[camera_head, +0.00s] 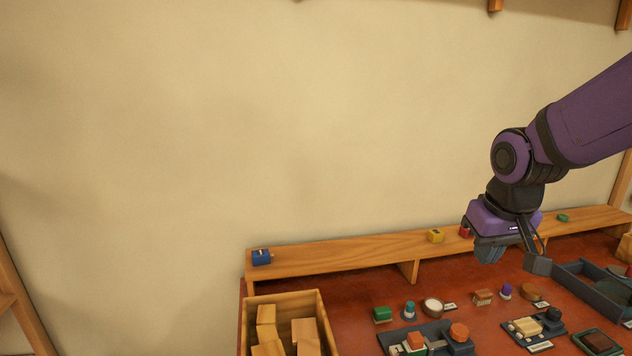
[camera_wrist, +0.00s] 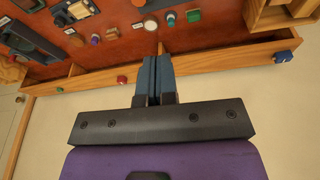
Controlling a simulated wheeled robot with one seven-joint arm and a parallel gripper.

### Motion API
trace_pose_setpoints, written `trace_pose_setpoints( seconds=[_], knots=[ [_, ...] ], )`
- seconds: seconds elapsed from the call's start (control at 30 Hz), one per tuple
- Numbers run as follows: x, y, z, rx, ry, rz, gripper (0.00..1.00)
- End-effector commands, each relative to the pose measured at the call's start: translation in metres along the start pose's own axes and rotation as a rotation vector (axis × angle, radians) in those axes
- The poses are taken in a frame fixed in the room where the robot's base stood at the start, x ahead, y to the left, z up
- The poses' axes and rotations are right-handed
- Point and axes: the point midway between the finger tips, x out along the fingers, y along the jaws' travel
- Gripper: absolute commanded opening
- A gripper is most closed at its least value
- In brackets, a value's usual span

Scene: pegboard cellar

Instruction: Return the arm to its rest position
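My purple arm comes in from the right in the head view. My gripper (camera_head: 489,250) hangs down above the red table, near the wooden ledge at its back. In the wrist view my gripper (camera_wrist: 154,75) has its two blue-grey fingers side by side and shut, with nothing seen between them. The fingers hide part of the ledge in that view.
A wooden ledge (camera_head: 340,254) along the wall bears a blue block (camera_head: 261,257), a yellow block (camera_head: 435,236) and a green piece (camera_head: 563,218). The red table (camera_head: 360,293) holds small parts, dark trays (camera_head: 597,293) and a wooden box (camera_head: 283,298) of blocks.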

Motion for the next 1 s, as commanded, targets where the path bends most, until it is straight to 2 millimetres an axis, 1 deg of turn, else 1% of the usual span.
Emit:
trace_pose_setpoints(
  seconds=[0.03,0.2,0.27,0.5,0.6,0.73,0.87,1.0],
  knots=[
    [-0.014,0.002,0.007,0.009,0.022,0.001,0.00],
    [-0.049,0.007,0.032,0.030,0.069,0.002,0.00],
    [-0.061,0.009,0.041,0.037,0.088,0.002,0.00],
    [-0.099,0.013,0.084,0.067,0.155,-0.005,0.00],
    [-0.111,0.014,0.100,0.077,0.180,-0.009,0.00],
    [-0.120,0.014,0.116,0.085,0.202,-0.013,0.00],
    [-0.124,0.014,0.124,0.089,0.212,-0.015,0.00],
    [-0.125,0.014,0.126,0.090,0.215,-0.016,0.00]
  ],
)
